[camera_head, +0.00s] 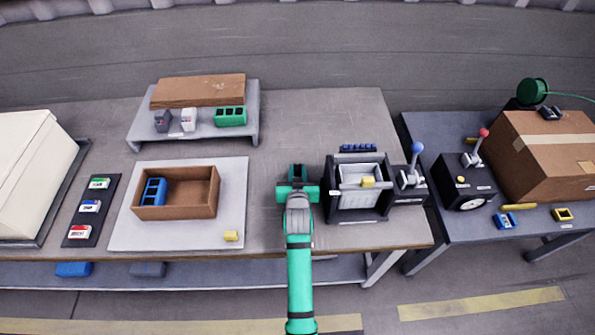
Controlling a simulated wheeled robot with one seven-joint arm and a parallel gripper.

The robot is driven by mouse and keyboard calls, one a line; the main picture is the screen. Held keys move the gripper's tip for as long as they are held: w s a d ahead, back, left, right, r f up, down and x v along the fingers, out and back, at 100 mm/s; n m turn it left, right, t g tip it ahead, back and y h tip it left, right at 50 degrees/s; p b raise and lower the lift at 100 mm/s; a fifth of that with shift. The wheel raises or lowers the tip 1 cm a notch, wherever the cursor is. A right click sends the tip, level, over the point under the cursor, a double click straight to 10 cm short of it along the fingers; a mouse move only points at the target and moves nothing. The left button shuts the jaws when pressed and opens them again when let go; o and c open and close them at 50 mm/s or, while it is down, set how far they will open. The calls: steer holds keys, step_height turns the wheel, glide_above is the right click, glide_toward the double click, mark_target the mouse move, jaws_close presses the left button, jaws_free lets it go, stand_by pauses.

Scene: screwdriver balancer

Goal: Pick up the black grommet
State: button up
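I cannot pick out a black grommet for certain. A small dark block (163,121) stands on the grey raised shelf (247,130) at the back left. Another small black piece (550,113) lies on top of the cardboard box at the far right. My gripper (298,172) is over the main table, between the light board and the black-framed box. It is seen from behind, and its fingers are too small and hidden to read. No object shows clearly in it.
A brown tray (205,212) with a blue block (154,191) sits on the light board (130,232). Levers (416,150) rise further right. The table behind my gripper is clear.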

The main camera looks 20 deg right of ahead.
jaws_close()
